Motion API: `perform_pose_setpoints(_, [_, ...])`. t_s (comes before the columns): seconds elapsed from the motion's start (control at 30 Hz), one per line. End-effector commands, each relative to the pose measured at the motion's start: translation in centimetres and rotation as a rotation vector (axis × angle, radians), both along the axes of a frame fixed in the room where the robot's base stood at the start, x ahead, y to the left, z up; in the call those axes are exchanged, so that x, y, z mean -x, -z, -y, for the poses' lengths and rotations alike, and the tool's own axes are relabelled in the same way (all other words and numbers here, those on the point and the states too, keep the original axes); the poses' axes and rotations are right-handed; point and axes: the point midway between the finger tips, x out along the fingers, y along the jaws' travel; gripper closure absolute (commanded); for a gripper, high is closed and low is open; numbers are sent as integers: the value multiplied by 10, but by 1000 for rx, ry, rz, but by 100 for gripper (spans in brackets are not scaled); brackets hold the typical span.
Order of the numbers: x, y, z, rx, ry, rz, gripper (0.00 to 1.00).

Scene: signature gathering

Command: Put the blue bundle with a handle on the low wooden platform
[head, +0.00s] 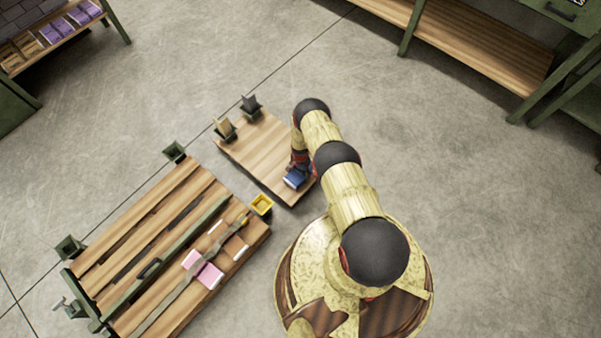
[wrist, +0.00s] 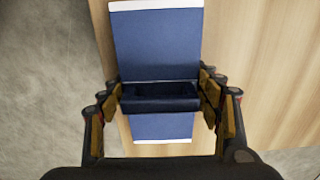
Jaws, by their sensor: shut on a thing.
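The blue bundle (head: 295,178) is at the near end of the low wooden platform (head: 255,150) in the head view, partly hidden by my arm. In the wrist view the blue bundle (wrist: 155,45) has white edges and a dark blue handle across its middle. My gripper (wrist: 160,97) is shut on that handle, with a finger at each end. The wooden platform (wrist: 245,60) shows below and to the right of the bundle in the wrist view. I cannot tell whether the bundle touches the platform. My gripper (head: 299,160) is mostly hidden in the head view.
Shelves (head: 470,50) stand at the back right.

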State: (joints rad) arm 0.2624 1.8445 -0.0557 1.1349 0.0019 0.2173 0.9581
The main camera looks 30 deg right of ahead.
Motion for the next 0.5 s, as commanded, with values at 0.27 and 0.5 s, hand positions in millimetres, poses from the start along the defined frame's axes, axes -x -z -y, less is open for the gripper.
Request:
perform_pose_setpoints(0.27, [0, 2, 0, 0, 0, -1, 24])
perform_pose_setpoints(0.5, [0, 2, 0, 0, 0, -1, 18])
